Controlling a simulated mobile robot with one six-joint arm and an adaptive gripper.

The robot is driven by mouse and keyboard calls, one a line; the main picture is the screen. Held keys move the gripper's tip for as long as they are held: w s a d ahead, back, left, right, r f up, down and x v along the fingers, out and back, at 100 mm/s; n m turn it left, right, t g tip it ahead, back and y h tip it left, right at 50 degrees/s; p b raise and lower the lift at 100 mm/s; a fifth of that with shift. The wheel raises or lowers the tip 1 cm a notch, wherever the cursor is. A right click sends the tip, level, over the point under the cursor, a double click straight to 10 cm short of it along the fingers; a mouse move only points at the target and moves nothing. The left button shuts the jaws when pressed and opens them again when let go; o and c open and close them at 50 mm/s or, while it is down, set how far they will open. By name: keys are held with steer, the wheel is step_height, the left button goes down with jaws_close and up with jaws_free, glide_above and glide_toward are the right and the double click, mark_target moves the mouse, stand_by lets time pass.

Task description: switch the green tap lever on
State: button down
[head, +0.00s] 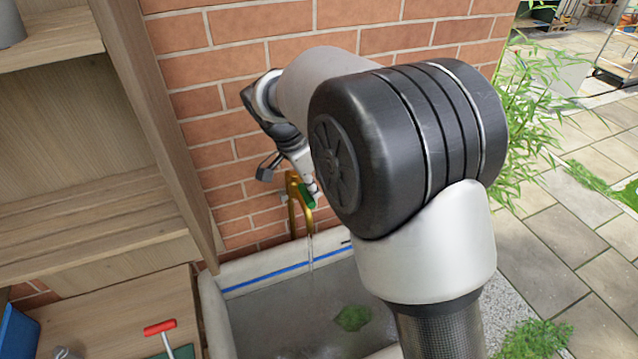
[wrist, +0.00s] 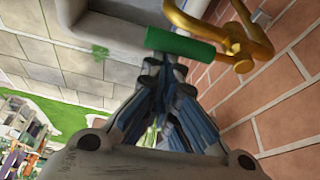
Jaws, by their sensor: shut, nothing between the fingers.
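The green tap lever (head: 307,196) sits on a brass tap (head: 293,215) at the brick wall. A thin stream of water (head: 311,252) falls from the tap into the stone basin (head: 262,325). In the wrist view the green lever (wrist: 180,46) lies sideways just beyond my fingertips, joined at its right end to the brass tap (wrist: 240,50). My gripper (wrist: 166,66) is shut and empty, its tips at the lever's near edge; I cannot tell whether they touch. In the head view my gripper (head: 316,192) is beside the lever, and my arm covers part of the wall.
A wooden shelf unit (head: 150,130) stands close on the left. A red-handled tool (head: 160,327) lies on the wooden bench (head: 105,310) below it. A green leafy clump (head: 352,318) is in the basin. Bamboo (head: 520,120) and paving are on the right.

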step_height(320, 180, up, 10)
steer(key=p, duration=0.2)
steer(key=shift+d+p, duration=0.2)
steer(key=shift+p, duration=0.1)
stand_by(0.4)
